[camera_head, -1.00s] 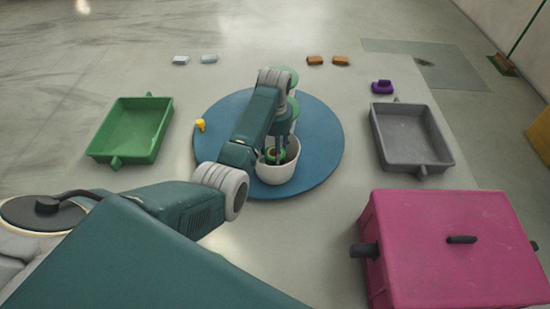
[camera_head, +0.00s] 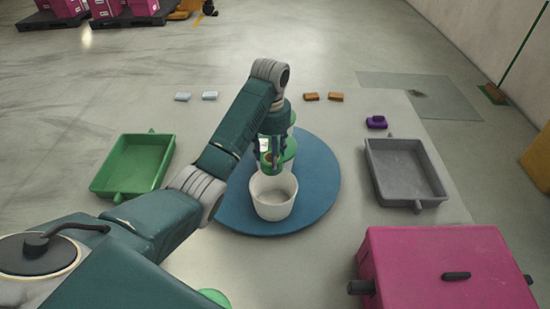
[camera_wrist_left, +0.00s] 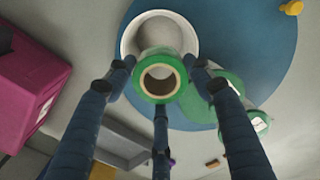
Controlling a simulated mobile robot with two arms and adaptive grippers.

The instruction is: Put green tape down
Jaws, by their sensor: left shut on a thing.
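The green tape (camera_wrist_left: 160,78) is a roll with a brown core, held between the fingers of my left gripper (camera_wrist_left: 160,85). In the head view the left gripper (camera_head: 270,152) holds the tape just above and behind the white bowl (camera_head: 273,205). The bowl stands on the round blue mat (camera_head: 320,190) and looks empty in the head view. In the left wrist view the tape overlaps the rim of the bowl (camera_wrist_left: 185,25). Other green-topped items (camera_wrist_left: 256,122) stand beside it, partly hidden by a finger. My right gripper is not in view.
A green tray (camera_head: 135,165) lies to the left and a grey tray (camera_head: 405,175) to the right. A pink box (camera_head: 445,265) is at the front right. Small white, orange and purple (camera_head: 376,122) blocks lie at the back. The mat's right side is clear.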

